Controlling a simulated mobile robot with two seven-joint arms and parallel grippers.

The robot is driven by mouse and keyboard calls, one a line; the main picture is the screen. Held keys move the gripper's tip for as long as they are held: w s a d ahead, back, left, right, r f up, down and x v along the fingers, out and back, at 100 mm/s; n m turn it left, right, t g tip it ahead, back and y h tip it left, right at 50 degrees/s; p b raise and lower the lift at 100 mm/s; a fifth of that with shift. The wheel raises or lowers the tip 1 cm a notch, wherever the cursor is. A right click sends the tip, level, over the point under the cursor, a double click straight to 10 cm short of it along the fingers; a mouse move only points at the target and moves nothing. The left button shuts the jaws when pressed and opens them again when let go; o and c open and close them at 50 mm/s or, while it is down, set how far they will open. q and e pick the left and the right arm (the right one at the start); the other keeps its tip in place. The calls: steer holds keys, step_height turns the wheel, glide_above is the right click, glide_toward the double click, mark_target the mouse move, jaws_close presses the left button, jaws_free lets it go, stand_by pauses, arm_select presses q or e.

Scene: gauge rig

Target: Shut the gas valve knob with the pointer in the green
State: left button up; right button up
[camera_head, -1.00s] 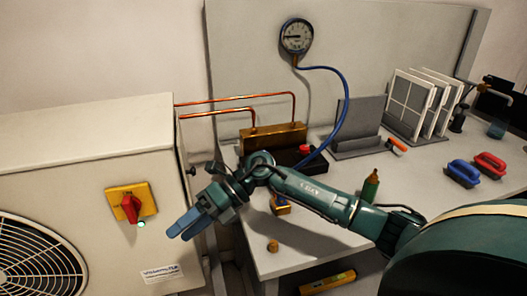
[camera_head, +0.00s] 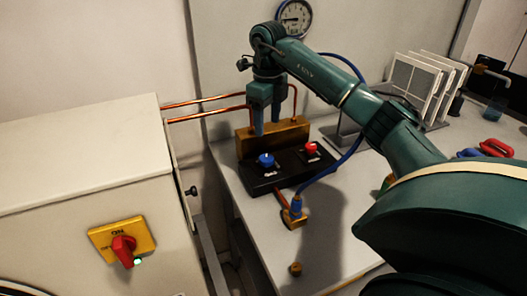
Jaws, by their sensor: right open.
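A black manifold block (camera_head: 288,176) on the bench carries a blue knob (camera_head: 266,159) on its left and a red knob (camera_head: 312,147) on its right. I cannot tell from the labels which is the gas valve knob. The round pressure gauge (camera_head: 294,17) hangs on the back panel, cut by the top edge. Its dark pointer lies roughly to the left; a green band is too small to make out. My right gripper (camera_head: 267,121) is open and empty, fingers pointing down above and behind the blue knob, apart from it. My left gripper is out of view.
A brass block (camera_head: 283,135) with copper pipes (camera_head: 205,105) stands behind the manifold. A blue hose (camera_head: 350,145) runs to a brass fitting (camera_head: 293,214). A white unit (camera_head: 80,150) with a red switch (camera_head: 124,250) stands left. White filters (camera_head: 415,88) stand right.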

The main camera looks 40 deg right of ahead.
mark_target(267, 158)
step_height(267, 158, down, 11)
steer(key=shift+r, duration=0.1)
steer(key=shift+c, duration=0.5)
steer(key=c, duration=0.9)
